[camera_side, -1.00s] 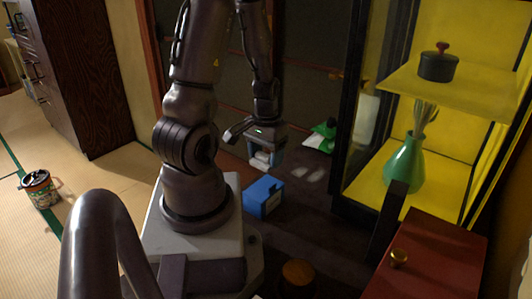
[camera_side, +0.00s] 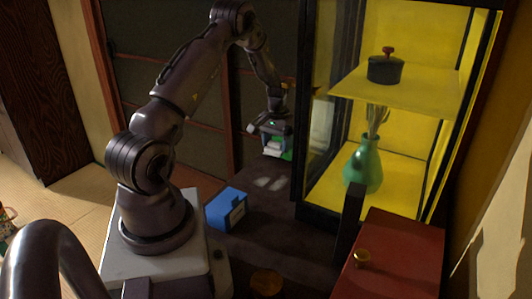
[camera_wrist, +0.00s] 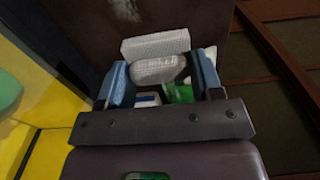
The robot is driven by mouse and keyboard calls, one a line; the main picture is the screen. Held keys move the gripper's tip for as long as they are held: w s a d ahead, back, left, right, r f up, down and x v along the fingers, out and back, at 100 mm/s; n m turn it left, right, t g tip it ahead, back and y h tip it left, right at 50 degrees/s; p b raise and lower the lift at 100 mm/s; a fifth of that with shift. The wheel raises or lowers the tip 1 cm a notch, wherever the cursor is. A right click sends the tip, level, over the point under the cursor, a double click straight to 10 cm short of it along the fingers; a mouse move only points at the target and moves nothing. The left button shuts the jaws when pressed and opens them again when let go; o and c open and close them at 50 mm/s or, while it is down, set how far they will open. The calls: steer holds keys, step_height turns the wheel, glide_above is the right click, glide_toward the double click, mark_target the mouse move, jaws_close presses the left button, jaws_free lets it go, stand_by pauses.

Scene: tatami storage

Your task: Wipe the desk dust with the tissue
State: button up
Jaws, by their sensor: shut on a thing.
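My gripper (camera_side: 273,140) hangs over the dark desk (camera_side: 300,245) on the side far from my base. In the wrist view its blue fingers (camera_wrist: 160,84) are shut on the white, textured tissue (camera_wrist: 158,70). A flat white textured part shows just beyond it; I cannot tell whether it is the same piece. The tissue also shows as a pale patch under the gripper in the side view (camera_side: 272,151). Pale dust spots (camera_side: 270,183) lie on the desk nearer the camera than the gripper. I cannot tell whether the tissue touches the desk.
A green item (camera_side: 287,155) lies right behind the gripper, partly hidden. A blue box (camera_side: 227,208) stands near my base. The glass cabinet (camera_side: 300,212) with a green vase (camera_side: 363,165) and dark pot (camera_side: 386,67) borders the right. A red-brown chest (camera_side: 400,260) stands front right.

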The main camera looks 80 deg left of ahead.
mark_target(271, 188)
steer(key=shift+d+f, duration=0.1)
steer(key=shift+f, duration=0.15)
step_height(271, 188, down, 7)
steer(key=shift+s+f, duration=0.1)
steer(key=shift+f, duration=0.1)
steer(key=shift+s+d+r, duration=0.1)
steer(key=shift+s+d, duration=0.15)
steer(key=shift+c, duration=0.3)
steer(key=shift+s+d, duration=2.45)
steer(key=shift+d, duration=0.05)
steer(key=shift+s+d, duration=0.1)
steer(key=shift+d, duration=0.15)
steer(key=shift+w+d, duration=0.35)
steer(key=shift+w, duration=0.3)
steer(key=w+a, duration=0.3)
steer(key=shift+w+a+r, duration=0.1)
steer(key=shift+w+a, duration=0.05)
steer(key=shift+a, duration=0.1)
steer(key=shift+w+a+f, duration=0.2)
steer(key=shift+w+a, duration=0.05)
steer(key=shift+w+a+r, duration=0.1)
steer(key=shift+w+a, duration=0.7)
steer(key=shift+w+d+f, duration=0.15)
steer(key=shift+w+f, duration=0.05)
steer(key=shift+w, duration=0.05)
steer(key=shift+w+d, duration=0.3)
steer(key=shift+s+d+r, duration=0.1)
steer(key=shift+s+d, duration=2.8)
steer(key=shift+d, duration=0.05)
step_height(271, 188, up, 8)
